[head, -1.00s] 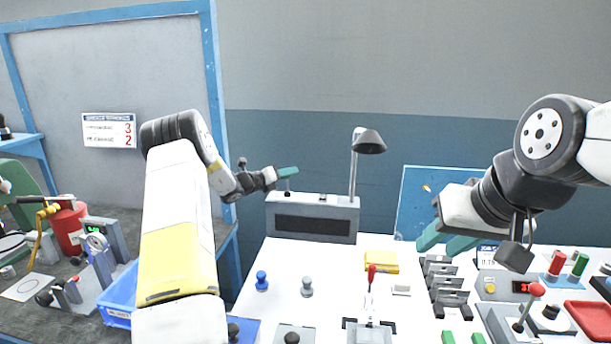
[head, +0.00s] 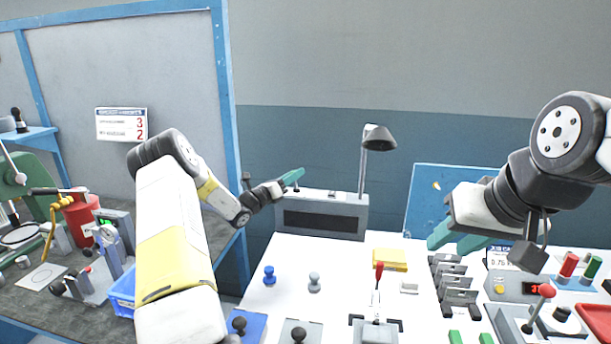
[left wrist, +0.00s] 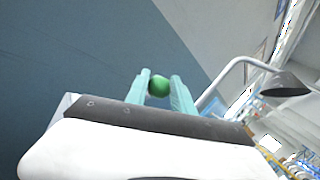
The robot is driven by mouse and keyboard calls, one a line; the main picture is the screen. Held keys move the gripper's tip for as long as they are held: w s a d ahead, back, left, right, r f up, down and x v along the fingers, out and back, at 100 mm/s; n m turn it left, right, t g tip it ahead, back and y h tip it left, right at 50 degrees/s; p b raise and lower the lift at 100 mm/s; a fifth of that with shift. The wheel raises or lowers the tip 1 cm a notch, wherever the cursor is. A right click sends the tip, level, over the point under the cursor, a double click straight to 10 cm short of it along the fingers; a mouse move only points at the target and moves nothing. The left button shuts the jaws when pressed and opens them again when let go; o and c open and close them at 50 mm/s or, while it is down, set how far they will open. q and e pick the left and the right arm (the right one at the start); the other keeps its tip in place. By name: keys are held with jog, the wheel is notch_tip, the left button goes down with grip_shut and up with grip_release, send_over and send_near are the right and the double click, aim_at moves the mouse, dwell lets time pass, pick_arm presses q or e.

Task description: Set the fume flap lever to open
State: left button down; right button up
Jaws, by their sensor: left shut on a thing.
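A grey box (head: 322,219) with a dark front slot stands at the back of the white bench. My left gripper (head: 293,177) is at the top left of this box. In the left wrist view, a green ball knob (left wrist: 158,87) sits between the two teal fingers of my left gripper (left wrist: 160,90), which is shut on it. The knob is hidden by the fingers in the head view; only a thin stem shows below them. My right gripper (head: 457,239) hangs over the right half of the bench, fingers apart, apparently empty.
A red-knobbed lever (head: 378,268), a yellow block (head: 390,259) and grey switches (head: 455,287) stand on the bench. A blue board (head: 425,195) is behind my right gripper.

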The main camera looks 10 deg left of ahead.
pick_arm(q)
jog(key=shift+f, duration=0.15)
jog(key=c, duration=1.1)
grip_release()
jog(key=shift+s, duration=0.1)
jog(key=v, duration=0.7)
jog(key=shift+s+a, duration=0.25)
jog(key=shift+s, duration=0.05)
